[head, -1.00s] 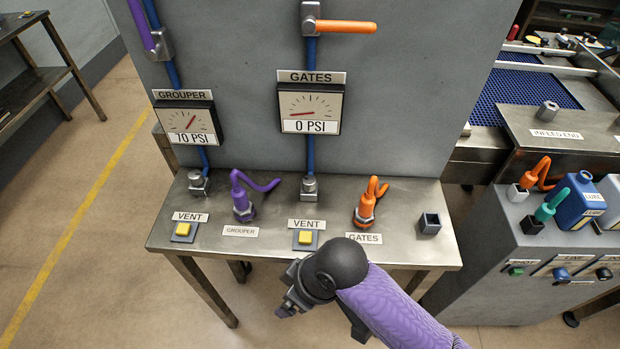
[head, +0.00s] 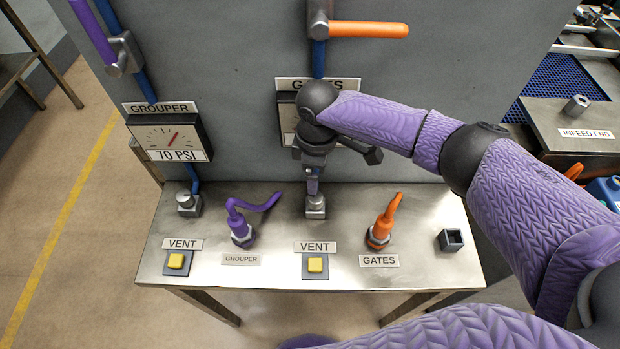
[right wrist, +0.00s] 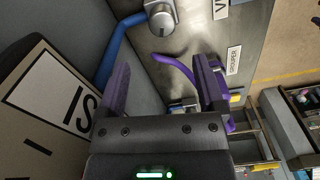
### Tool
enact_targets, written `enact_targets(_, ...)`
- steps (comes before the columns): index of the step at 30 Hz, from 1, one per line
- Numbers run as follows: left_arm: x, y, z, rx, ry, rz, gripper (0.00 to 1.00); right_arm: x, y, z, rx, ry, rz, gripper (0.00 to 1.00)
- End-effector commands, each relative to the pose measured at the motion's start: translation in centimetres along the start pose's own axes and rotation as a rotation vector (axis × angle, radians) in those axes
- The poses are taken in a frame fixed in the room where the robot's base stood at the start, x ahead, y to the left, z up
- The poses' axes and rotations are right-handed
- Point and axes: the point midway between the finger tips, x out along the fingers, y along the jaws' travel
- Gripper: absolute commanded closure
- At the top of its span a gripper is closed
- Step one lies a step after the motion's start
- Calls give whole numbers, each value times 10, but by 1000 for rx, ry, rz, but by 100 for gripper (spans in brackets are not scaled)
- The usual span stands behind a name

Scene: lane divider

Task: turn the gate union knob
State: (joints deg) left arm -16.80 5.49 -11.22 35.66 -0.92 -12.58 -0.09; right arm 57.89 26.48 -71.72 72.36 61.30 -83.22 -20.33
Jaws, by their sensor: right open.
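The gates union knob (head: 315,206) is a small grey metal fitting on the bench top, at the foot of the blue pipe under the GATES gauge (head: 287,120). My right gripper (head: 312,184) points down just above it, in front of the pipe; whether it touches the knob cannot be told. My right arm covers much of the GATES gauge. My left gripper is not in view.
Yellow vent buttons (head: 315,264) (head: 176,261) lie in front. An orange lever (head: 368,29) is above.

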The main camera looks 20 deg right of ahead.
Motion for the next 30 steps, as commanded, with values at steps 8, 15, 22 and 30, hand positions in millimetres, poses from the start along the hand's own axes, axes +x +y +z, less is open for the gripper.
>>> enact_targets(8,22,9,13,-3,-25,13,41,62,-1,0,2,-3,-3,13)
enact_targets(15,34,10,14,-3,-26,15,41,97,-1,0,2,-1,-2,13)
enact_targets(22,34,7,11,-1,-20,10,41,98,-1,0,1,1,-1,13)
enact_targets(30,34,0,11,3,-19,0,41,98,-1,0,1,1,-1,59)
